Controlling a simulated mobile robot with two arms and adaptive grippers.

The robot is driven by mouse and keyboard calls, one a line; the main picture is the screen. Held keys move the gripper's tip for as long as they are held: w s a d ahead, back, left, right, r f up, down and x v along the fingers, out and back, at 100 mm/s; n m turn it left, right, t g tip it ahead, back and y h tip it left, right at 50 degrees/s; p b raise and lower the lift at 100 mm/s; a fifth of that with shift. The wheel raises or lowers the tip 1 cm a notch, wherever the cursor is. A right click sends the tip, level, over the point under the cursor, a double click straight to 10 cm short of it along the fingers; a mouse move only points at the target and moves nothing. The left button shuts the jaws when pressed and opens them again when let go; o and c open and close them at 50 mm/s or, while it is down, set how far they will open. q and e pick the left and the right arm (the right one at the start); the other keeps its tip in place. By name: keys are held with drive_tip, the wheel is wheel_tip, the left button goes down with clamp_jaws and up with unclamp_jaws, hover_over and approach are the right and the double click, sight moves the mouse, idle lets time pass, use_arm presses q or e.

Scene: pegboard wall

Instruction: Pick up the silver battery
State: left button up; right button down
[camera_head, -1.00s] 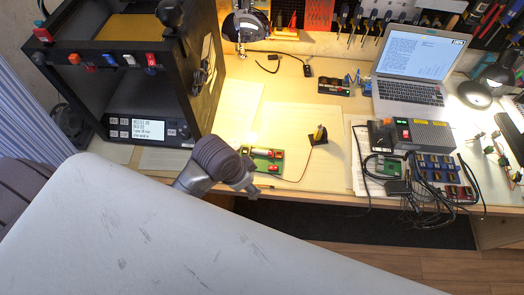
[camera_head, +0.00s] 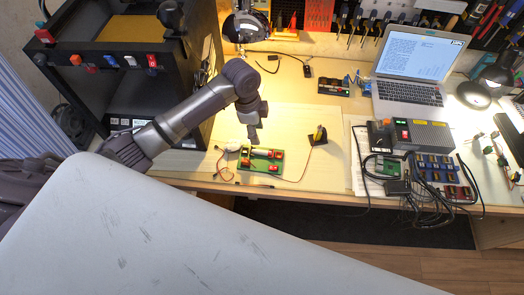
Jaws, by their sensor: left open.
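A small green board (camera_head: 262,168) lies on the workbench near its front edge, with red and yellow parts on it. A pale, silvery cylinder (camera_head: 266,153), which looks like the silver battery, lies along the board's back side; it is small and partly hard to make out. My left gripper (camera_head: 253,139) points down just above and behind the board's back edge, slightly left of the cylinder's middle. It is open and holds nothing that I can see. Whether its fingertips touch the board is unclear. My right gripper is out of view.
Thin wires run from the board to a small dark piece (camera_head: 317,136) on its right. A laptop (camera_head: 411,75), a power supply (camera_head: 421,137) and tangled cables fill the right. The bench between board and laptop is mostly clear.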

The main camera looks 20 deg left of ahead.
sight(262, 151)
use_arm(q)
drive_tip(key=f, duration=0.4)
drive_tip(key=shift+w+d, duration=0.1)
drive_tip(key=shift+d, duration=0.25)
drive_tip(key=f, duration=0.1)
drive_tip(key=f+p, duration=0.1)
drive_tip(key=f, duration=0.2)
drive_tip(key=shift+s+d+f, duration=0.25)
drive_tip(key=shift+d, duration=0.15)
drive_tip(key=shift+f, duration=0.45)
clamp_jaws()
